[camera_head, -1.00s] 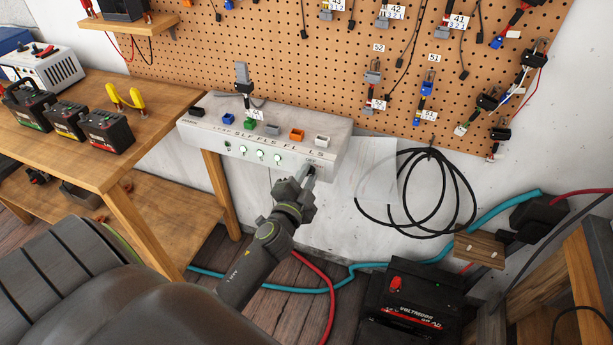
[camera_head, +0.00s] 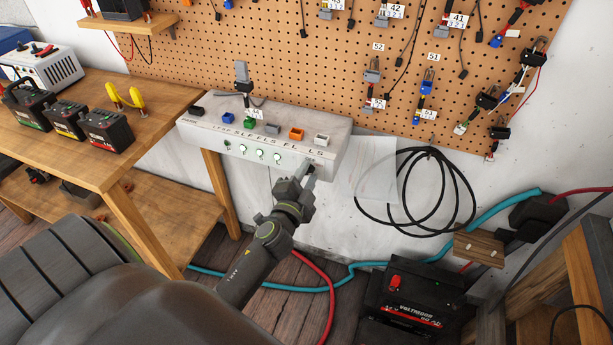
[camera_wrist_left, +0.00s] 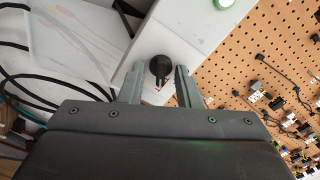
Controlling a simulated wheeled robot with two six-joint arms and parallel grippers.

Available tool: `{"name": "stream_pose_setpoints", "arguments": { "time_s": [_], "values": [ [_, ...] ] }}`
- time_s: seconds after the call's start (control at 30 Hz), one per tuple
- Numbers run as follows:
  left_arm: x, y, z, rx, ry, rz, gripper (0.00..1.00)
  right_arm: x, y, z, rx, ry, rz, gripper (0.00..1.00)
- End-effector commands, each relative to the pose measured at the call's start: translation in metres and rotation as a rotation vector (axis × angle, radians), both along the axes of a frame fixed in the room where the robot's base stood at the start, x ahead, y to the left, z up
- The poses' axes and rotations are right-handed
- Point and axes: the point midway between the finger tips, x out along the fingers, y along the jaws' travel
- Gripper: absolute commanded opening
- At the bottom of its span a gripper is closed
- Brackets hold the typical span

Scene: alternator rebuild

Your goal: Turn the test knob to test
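The test knob (camera_wrist_left: 160,68) is a round black knob on the white face of the test box (camera_head: 205,137). In the left wrist view it sits between the two fingertips of my left gripper (camera_wrist_left: 160,72), with a small gap on each side. The gripper is open, and its fingers point at the panel. In the head view, my left gripper (camera_head: 306,174) reaches the right end of the box front and mostly hides the knob there. A thin pointer mark shows just below the knob in the wrist view. My right gripper is not in view.
Coloured connectors line the box top, such as an orange one (camera_head: 297,134). A workbench (camera_head: 150,115) with batteries stands at the left. A black cable coil (camera_head: 440,195) hangs to the right, and a large battery (camera_head: 415,300) sits below. The pegboard (camera_head: 300,60) is behind.

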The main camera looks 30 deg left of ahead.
Motion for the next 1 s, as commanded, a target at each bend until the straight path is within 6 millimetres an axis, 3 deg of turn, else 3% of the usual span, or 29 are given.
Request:
{"name": "stream_pose_setpoints", "arguments": {
  "time_s": [0.27,0.8,1.0],
  "values": [
    [-0.015,-0.004,-0.001,-0.002,0.001,0.000,0.30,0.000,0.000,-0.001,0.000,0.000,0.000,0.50],
    [-0.119,-0.028,-0.002,-0.004,0.003,0.004,0.30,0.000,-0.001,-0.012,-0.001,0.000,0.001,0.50],
    [-0.150,-0.036,-0.002,-0.003,0.002,0.003,0.30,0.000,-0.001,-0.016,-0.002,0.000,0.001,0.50]
  ]
}}
